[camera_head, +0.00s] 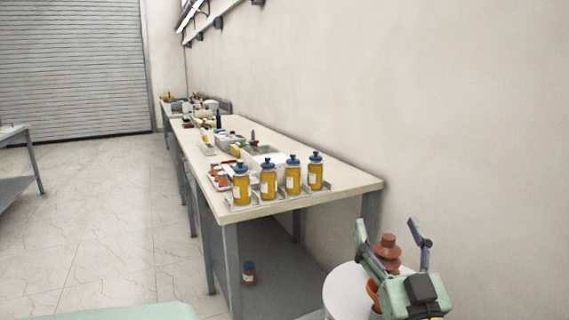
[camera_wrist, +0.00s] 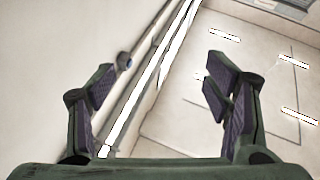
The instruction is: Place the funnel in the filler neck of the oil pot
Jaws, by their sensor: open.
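My gripper (camera_head: 391,230) is at the lower right of the head view, its two fingers spread wide and pointing up. The wrist view also shows my gripper (camera_wrist: 161,78) open, with nothing between the fingers. I cannot make out a funnel or an oil pot with a filler neck in either view. The small items on the long workbench (camera_head: 345,184) are too small or too crowded to tell apart. The gripper is apart from the workbench, to the right of its near end.
Several amber bottles with blue caps (camera_head: 268,180) stand along the workbench's near end. A brown ribbed bushing (camera_head: 387,245) shows behind my gripper, by a white round surface (camera_head: 342,290). A small bottle (camera_head: 249,273) stands on the lower shelf. The tiled floor (camera_head: 110,235) at left is clear.

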